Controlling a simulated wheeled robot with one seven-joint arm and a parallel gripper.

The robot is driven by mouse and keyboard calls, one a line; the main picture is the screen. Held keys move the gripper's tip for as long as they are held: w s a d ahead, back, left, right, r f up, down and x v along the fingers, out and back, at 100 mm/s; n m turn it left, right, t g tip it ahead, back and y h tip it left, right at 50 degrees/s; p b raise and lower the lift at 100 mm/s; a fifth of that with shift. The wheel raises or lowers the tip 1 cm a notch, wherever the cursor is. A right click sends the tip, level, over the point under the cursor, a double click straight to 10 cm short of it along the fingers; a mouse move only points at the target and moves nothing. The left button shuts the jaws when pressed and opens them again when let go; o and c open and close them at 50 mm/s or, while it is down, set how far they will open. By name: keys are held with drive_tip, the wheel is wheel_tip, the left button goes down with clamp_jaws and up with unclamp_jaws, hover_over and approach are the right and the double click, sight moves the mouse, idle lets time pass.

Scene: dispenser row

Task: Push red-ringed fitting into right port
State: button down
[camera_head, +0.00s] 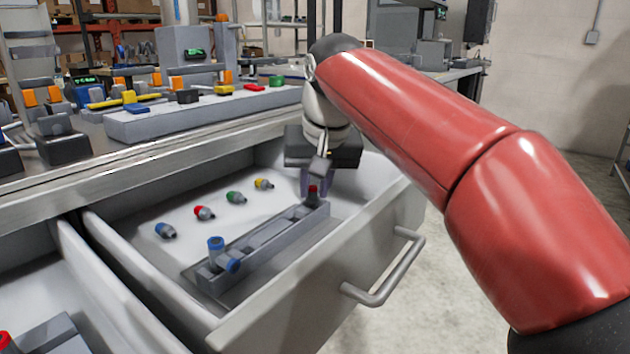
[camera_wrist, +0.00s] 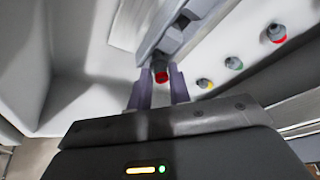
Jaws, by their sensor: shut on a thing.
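The red-ringed fitting (camera_head: 313,192) is held between the two fingers of my gripper (camera_head: 316,182) at the right end of the grey block. The wrist view also shows its red ring (camera_wrist: 161,76) between the fingertips (camera_wrist: 159,88). The grey port block (camera_head: 275,237) lies in the open drawer. The fitting stands roughly upright over the right port; its lower end meets the block, but how deep it sits cannot be told. A blue-ringed fitting (camera_head: 216,244) stands at the block's left end.
Loose blue (camera_head: 165,230), red (camera_head: 204,213), green (camera_head: 236,197) and yellow (camera_head: 264,184) fittings lie on the drawer floor behind the block. The drawer's front wall (camera_head: 290,300) with its handle (camera_head: 385,280) is close in front. A cluttered worktop is above and behind.

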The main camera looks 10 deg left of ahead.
drive_tip(key=shift+f, duration=0.35)
drive_tip(key=c, duration=1.2)
unclamp_jaws()
drive_tip(key=p+v, duration=0.2)
drive_tip(key=v, duration=0.5)
drive_tip(key=shift+r, duration=0.4)
drive_tip(key=shift+d, duration=0.1)
